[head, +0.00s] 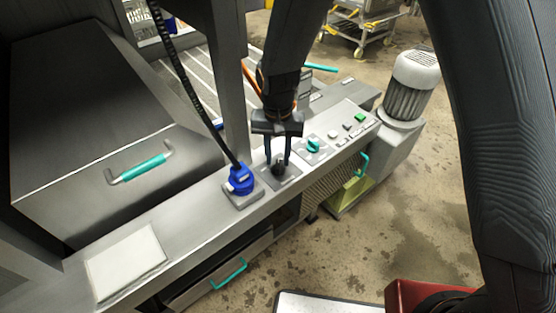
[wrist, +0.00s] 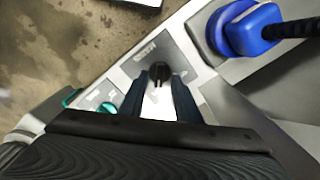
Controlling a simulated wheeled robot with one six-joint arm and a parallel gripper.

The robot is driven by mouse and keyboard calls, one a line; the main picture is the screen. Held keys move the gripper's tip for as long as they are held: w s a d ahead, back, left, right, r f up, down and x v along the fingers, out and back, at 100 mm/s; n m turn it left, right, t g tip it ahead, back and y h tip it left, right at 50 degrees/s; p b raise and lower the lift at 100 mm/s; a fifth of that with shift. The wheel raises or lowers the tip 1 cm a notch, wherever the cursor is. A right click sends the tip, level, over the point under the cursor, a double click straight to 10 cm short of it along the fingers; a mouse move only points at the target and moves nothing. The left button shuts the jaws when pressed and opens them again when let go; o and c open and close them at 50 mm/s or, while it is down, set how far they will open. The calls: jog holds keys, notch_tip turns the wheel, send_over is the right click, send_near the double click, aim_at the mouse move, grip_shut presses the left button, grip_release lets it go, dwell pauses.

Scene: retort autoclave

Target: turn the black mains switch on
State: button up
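The black mains switch (head: 279,168) is a small dark rotary knob on a grey plate (head: 268,181) on the machine's top panel. It also shows in the wrist view (wrist: 159,71), where its ridge points roughly along the picture's vertical. My gripper (head: 278,160) points down over the switch, with one finger on each side of it. In the wrist view the fingers (wrist: 160,88) are apart with the knob between their tips. A gap seems to remain between fingers and knob; whether either finger touches it I cannot tell.
A blue plug (head: 239,180) with a black cable stands close left of the switch. A teal knob (head: 314,145) and a green button (head: 360,117) lie to the right. A grey motor (head: 411,85) stands beyond. A white pad (head: 126,262) lies at front left.

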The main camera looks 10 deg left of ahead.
aim_at(278, 164)
jog(key=shift+r+b, duration=0.65)
jog(key=shift+r, duration=2.35)
